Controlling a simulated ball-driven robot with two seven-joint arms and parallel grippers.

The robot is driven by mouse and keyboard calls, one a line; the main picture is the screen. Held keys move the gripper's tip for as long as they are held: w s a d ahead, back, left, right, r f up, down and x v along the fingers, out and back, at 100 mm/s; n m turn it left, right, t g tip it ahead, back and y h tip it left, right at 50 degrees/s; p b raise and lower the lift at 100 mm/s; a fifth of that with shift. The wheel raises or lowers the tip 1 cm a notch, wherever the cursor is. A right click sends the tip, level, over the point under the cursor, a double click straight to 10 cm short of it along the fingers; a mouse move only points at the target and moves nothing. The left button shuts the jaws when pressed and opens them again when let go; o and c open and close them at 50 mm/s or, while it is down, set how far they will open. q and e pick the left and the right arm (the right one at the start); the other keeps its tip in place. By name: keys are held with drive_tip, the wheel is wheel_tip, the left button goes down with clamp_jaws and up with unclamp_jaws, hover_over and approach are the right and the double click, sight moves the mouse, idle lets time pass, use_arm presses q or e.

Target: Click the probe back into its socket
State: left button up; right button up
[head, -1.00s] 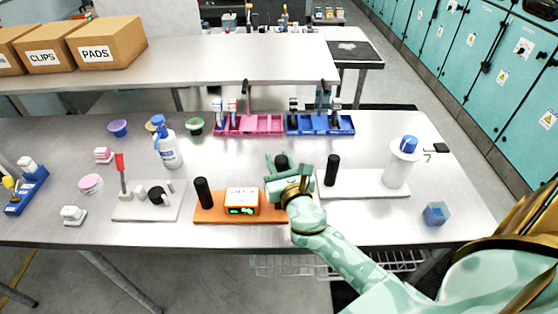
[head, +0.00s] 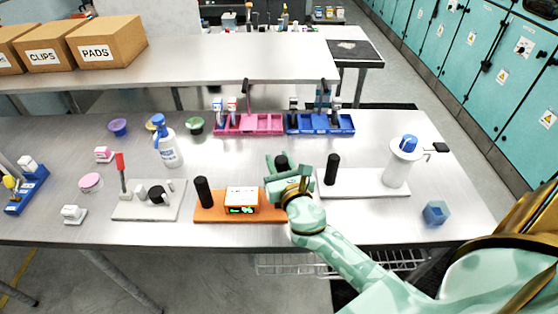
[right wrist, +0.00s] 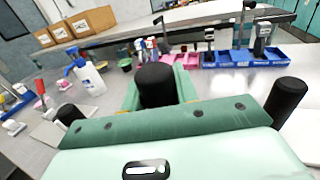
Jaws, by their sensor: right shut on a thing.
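The orange base (head: 216,213) lies near the front of the table. It carries a display box (head: 242,197) with lit characters, too small to read surely, and an upright black post (head: 202,192) at its left. My right gripper (head: 285,170) is over the right end of the base, shut on an upright black cylinder (head: 282,161), which I take as the probe. The cylinder also stands between the fingers in the right wrist view (right wrist: 156,86). The gripper hides its lower end and any socket there, so I cannot tell if it is seated. My left gripper is out of view.
Right of my gripper a white base (head: 365,187) carries a black post (head: 332,169) and a white canister (head: 398,168). A grey base (head: 130,213) with a red-handled lever is at the left. Pink (head: 250,131) and blue (head: 340,128) trays stand behind. Clear table lies between.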

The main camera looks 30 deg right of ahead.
drive_tip(key=shift+f+b, duration=2.5)
drive_tip(key=shift+f, duration=0.55)
idle(2.1)
drive_tip(key=shift+c, duration=0.5)
drive_tip(key=o, duration=1.7)
drive_tip(key=shift+r, duration=0.1)
wheel_tip(320, 180, up, 9)
drive_tip(key=p, duration=0.9)
